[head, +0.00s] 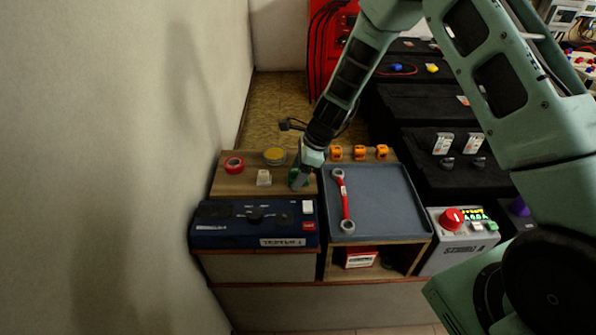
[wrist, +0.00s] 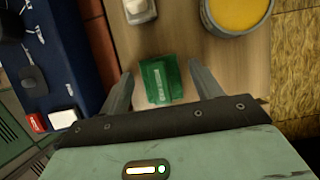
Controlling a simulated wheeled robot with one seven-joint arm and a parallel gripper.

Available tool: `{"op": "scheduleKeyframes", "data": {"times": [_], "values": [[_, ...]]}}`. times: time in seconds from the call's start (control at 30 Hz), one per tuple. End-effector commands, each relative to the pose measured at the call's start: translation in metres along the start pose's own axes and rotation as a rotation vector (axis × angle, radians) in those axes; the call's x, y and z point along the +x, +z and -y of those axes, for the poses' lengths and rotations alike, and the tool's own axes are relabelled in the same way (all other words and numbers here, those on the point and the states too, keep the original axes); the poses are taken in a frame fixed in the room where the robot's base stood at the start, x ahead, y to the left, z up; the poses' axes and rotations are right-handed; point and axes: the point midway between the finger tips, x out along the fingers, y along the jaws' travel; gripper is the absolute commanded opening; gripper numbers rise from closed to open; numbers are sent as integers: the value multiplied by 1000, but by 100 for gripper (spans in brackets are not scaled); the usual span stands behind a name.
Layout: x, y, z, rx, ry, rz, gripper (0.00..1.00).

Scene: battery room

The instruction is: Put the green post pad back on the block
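The green post pad (wrist: 161,80) lies on the wooden shelf top, between and just ahead of my two open fingers in the wrist view. In the head view the green pad (head: 293,173) shows only partly beside my gripper (head: 300,180), which hides the rest. My gripper (wrist: 160,88) is open, with one finger on each side of the pad and a gap on both sides. A grey block marked as a unit (head: 462,240), with a red knob and a green-lettered top, stands at the right. I cannot tell whether it is the task's block.
A red tape roll (head: 234,165), a yellow-topped tin (head: 275,156) and a pale block (head: 264,178) share the wooden top. A blue tester (head: 250,223) stands in front. A grey tray (head: 385,205) holds a red wrench (head: 343,200). Orange clips (head: 360,152) sit behind it.

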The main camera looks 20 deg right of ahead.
Motion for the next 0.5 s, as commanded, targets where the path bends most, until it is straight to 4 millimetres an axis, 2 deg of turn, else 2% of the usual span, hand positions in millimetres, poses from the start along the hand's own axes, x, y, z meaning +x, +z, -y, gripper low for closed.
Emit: {"op": "scheduleKeyframes", "data": {"times": [0.17, 0.27, 0.5], "values": [[-10, 2, 0, 0, -1, 0, 64], [-27, 2, 1, 0, -4, 1, 64], [-79, 2, 1, 0, -4, 0, 64]]}}
